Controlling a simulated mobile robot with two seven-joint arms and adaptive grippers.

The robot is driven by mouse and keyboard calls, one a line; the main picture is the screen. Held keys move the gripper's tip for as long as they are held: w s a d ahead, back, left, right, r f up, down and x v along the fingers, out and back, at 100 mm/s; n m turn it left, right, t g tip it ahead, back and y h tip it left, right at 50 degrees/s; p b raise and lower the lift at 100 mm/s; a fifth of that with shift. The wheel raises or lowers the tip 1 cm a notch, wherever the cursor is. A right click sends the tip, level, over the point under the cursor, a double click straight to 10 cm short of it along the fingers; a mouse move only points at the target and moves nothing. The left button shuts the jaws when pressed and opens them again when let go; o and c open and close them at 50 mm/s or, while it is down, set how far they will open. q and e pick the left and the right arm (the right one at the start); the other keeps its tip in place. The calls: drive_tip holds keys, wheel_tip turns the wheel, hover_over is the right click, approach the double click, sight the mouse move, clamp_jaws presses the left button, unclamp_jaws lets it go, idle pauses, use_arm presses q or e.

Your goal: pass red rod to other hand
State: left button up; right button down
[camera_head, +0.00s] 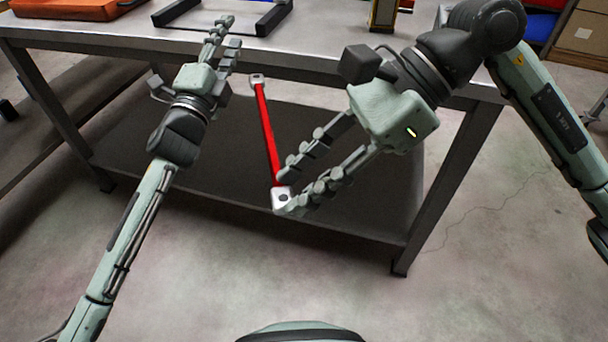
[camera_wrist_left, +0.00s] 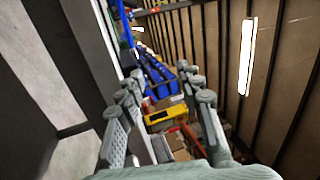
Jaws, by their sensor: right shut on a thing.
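The red rod (camera_head: 267,132) has silver-grey ends and hangs in front of the metal table, tilted a little, in the head view. My right gripper (camera_head: 285,194) is shut on its lower, nearer end. The rod's upper end is free, near the table's front edge. My left gripper (camera_head: 226,40) is to the left of that upper end, over the table's front edge, and apart from the rod. In the left wrist view its two fingers (camera_wrist_left: 162,95) stand apart with nothing held between them.
The metal table (camera_head: 320,59) has a lower shelf (camera_head: 225,180). On its top are an orange tray (camera_head: 70,10), a dark frame (camera_head: 222,22) and a yellow-and-black object (camera_head: 383,14). Brown boxes (camera_head: 582,36) stand at the far right. The floor in front is clear.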

use_arm(q)
drive_tip(key=s+a+f+n+g+y, duration=0.35)
drive_tip(key=a+f+n, duration=0.35)
drive_tip(key=f, duration=0.4)
drive_tip(key=s+a+f+n+g+y, duration=0.3)
drive_tip(key=s+a+f+n+y, duration=0.15)
drive_tip(key=a+f, duration=0.5)
drive_tip(key=s+f+n+g, duration=0.4)
drive_tip(key=s+f+g, duration=0.1)
drive_tip(key=s+f, duration=0.7)
drive_tip(key=s+f+n+g, duration=0.4)
drive_tip(key=s+f+g, duration=0.2)
drive_tip(key=s+f, duration=0.6)
drive_tip(key=s, duration=0.4)
drive_tip(key=shift+s, duration=0.25)
